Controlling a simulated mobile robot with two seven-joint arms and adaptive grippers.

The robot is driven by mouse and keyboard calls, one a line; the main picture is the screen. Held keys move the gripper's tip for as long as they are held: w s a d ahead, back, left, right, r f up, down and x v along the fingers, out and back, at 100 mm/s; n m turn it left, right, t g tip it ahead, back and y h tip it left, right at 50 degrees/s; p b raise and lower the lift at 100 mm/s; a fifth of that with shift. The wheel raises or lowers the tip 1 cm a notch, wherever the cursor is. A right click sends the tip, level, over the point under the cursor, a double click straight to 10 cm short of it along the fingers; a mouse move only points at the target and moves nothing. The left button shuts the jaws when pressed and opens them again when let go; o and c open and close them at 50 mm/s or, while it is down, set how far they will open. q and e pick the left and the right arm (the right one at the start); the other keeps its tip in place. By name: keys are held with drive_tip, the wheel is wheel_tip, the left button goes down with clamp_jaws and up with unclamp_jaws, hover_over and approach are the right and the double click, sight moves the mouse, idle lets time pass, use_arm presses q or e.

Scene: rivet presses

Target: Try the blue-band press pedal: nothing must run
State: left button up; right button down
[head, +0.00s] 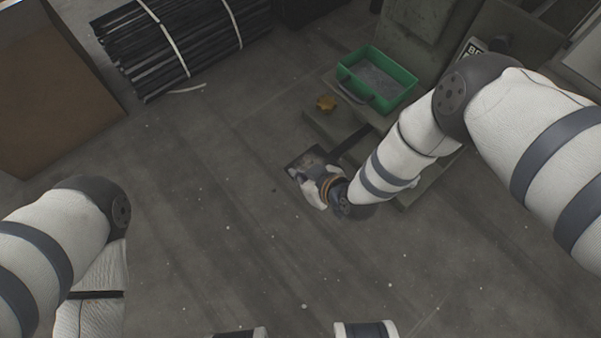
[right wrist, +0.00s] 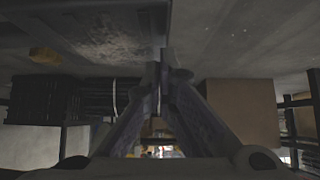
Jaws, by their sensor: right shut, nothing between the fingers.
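The foot pedal (head: 308,158) is a dark, worn plate on the floor in front of the green press (head: 405,35), joined to it by a dark bar. My right gripper (head: 306,180) is at the pedal's near edge, pointing down. In the right wrist view the shut fingers (right wrist: 166,72) meet with nothing between them, close by the worn pedal plate (right wrist: 112,32). I cannot tell whether they touch it. No blue band shows on the press part in view. My left gripper is out of view.
A green tray (head: 400,73) sits at the press base. A strapped bundle of black bars (head: 185,45) lies at the upper left, near a brown box (head: 50,100). The floor left of the pedal is clear.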

use_arm(q)
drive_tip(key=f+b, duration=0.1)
drive_tip(key=b, duration=0.1)
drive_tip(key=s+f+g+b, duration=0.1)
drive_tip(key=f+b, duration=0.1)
drive_tip(key=b, duration=0.1)
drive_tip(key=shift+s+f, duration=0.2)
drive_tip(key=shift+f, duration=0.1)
use_arm(e)
wheel_tip(320, 180, down, 8)
drive_tip(key=shift+s+a, duration=0.15)
drive_tip(key=shift+s, duration=0.1)
drive_tip(key=shift+f, duration=0.2)
use_arm(q)
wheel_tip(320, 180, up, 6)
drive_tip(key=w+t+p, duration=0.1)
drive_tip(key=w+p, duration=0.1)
drive_tip(key=p, duration=0.6)
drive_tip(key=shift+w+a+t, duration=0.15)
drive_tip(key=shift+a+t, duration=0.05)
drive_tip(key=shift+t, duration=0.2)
use_arm(e)
drive_tip(key=s+d+r, duration=0.2)
drive_tip(key=s+r, duration=0.4)
drive_tip(key=r, duration=0.5)
drive_tip(key=shift+s+r, duration=0.2)
drive_tip(key=shift+s, duration=0.2)
